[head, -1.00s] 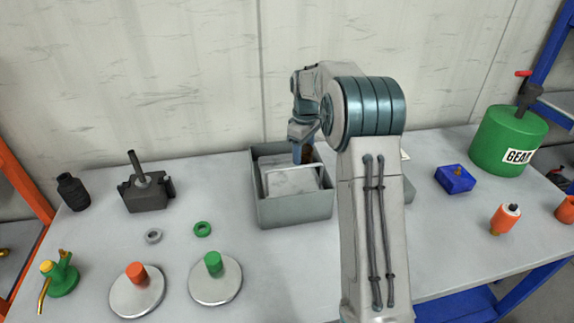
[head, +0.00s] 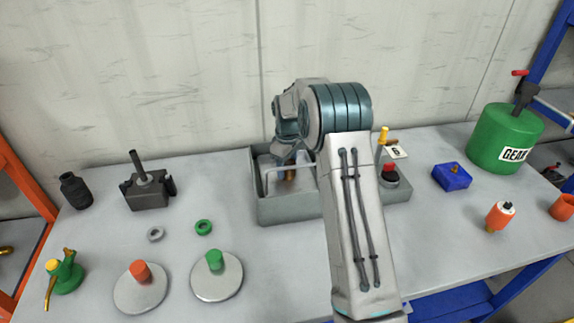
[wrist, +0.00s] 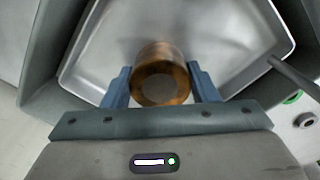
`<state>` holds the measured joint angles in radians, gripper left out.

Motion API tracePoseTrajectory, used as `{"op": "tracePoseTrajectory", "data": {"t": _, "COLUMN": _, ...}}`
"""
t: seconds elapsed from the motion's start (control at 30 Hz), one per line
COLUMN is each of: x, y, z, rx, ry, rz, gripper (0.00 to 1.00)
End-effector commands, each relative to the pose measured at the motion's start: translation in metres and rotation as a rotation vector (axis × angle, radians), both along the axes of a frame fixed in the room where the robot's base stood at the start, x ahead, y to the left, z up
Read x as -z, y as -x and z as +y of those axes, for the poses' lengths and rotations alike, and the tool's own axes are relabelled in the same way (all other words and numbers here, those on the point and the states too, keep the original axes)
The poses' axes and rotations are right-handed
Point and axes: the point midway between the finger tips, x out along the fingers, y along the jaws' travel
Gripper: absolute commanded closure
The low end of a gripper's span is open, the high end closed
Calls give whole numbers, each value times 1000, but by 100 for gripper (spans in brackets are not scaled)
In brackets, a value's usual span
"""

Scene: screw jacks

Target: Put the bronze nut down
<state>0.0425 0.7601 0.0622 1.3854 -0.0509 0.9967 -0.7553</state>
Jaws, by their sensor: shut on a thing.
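The bronze nut (wrist: 160,72) is held between the two blue fingers of my gripper (wrist: 160,87) in the wrist view, its round open end facing the camera. My gripper is shut on it, above a pale metal tray (wrist: 110,45). I cannot tell whether the nut touches the tray floor. My arm hides the bin's right part.
A grey nut (head: 155,234) and a green nut (head: 203,227) lie left of the bin. Discs with an orange post (head: 141,272) and a green post (head: 214,260) stand in front. A black jack (head: 148,190) stands behind. A blue block (head: 452,177) is at right.

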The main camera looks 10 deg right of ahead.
Motion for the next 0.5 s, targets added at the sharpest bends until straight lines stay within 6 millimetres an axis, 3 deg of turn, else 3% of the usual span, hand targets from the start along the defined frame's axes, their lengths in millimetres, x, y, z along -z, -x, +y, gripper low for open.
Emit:
{"op": "tracePoseTrajectory", "data": {"t": 0.07, "x": 1, "y": -1, "z": 0, "rx": 0, "ry": 0, "rz": -3, "gripper": 94}}
{"op": "tracePoseTrajectory", "data": {"t": 0.1, "x": 2, "y": 0, "z": 0, "rx": 0, "ry": 0, "rz": 0, "gripper": 41}}
{"op": "tracePoseTrajectory", "data": {"t": 0.17, "x": 2, "y": 0, "z": 0, "rx": 0, "ry": 0, "rz": 0, "gripper": 25}}
{"op": "tracePoseTrajectory", "data": {"t": 0.5, "x": -2, "y": 0, "z": 0, "rx": 0, "ry": 0, "rz": 0, "gripper": 25}}
